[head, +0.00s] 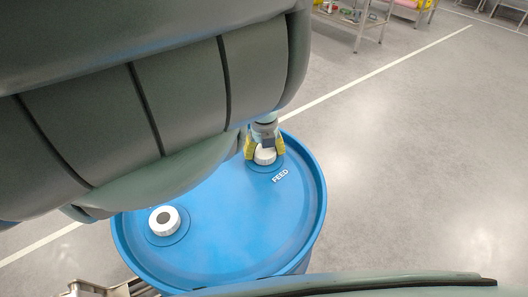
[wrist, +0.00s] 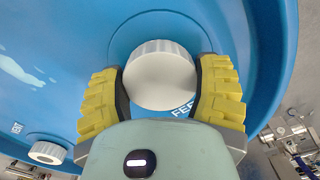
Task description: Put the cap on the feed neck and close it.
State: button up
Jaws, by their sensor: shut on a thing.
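The white ribbed cap (wrist: 160,77) is between the yellow fingers of my gripper (wrist: 160,90), which is shut on it. In the head view the cap (head: 264,156) is over the feed neck's round spot on the blue drum lid (head: 225,240), beside the printed word FEED (head: 280,175). My gripper (head: 263,148) reaches down to it from above. The feed neck is hidden under the cap. I cannot tell whether the cap is seated or only resting on the neck.
A second white fitting with a dark centre (head: 164,220) stands on the lid's left; it also shows in the wrist view (wrist: 47,152). The drum's raised rim (head: 322,200) runs close to the feed side. A metal cart (head: 355,20) stands far behind. Open grey floor lies to the right.

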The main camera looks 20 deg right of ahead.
jog(key=o, duration=0.9)
jog(key=c, duration=0.3)
